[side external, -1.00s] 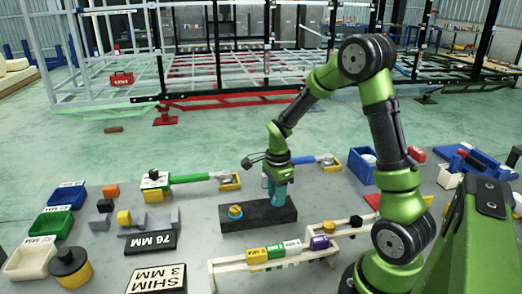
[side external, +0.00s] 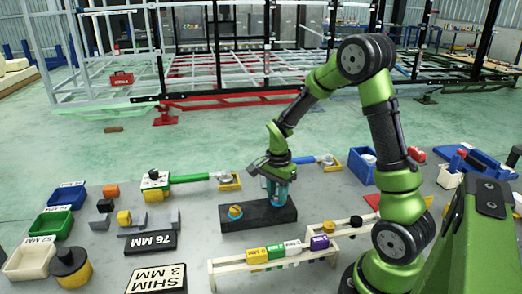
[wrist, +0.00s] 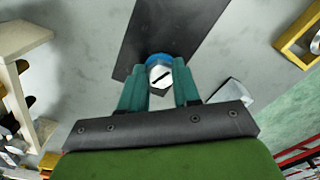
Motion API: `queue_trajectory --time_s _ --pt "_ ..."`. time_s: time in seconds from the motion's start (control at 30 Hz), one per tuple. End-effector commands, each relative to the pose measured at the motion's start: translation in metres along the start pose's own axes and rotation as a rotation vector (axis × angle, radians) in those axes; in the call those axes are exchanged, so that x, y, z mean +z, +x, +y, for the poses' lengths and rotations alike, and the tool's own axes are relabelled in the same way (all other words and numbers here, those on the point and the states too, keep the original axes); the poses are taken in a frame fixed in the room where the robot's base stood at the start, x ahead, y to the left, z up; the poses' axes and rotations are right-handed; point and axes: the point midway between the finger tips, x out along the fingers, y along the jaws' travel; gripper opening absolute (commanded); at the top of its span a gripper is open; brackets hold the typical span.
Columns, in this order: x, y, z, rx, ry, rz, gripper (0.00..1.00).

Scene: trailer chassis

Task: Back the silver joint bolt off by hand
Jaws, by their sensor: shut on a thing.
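The silver joint bolt (wrist: 160,76) shows in the wrist view as a pale hex head with a dark slot. A blue collar (wrist: 158,58) sits around it at the far side. It stands on a dark flat block (side external: 256,217), near the block's right end in the side view. My gripper (side external: 279,200) points straight down there, its teal fingers low over the block. In the wrist view the fingers of my gripper (wrist: 160,90) lie on both sides of the bolt and are shut on it. In the side view the fingers hide the bolt.
A cream rack (side external: 230,266) with coloured labelled pieces is in front. Green-handled (side external: 190,178) and blue-handled (side external: 303,160) tools lie behind. Bins line the left edge.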

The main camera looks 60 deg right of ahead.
Motion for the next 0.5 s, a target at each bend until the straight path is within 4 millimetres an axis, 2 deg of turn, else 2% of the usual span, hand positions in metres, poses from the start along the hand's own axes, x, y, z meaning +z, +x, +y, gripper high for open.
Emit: queue_trajectory --time_s 0.5 --pt "-0.0007 0.0018 0.0024 0.001 -0.493 0.001 0.01"
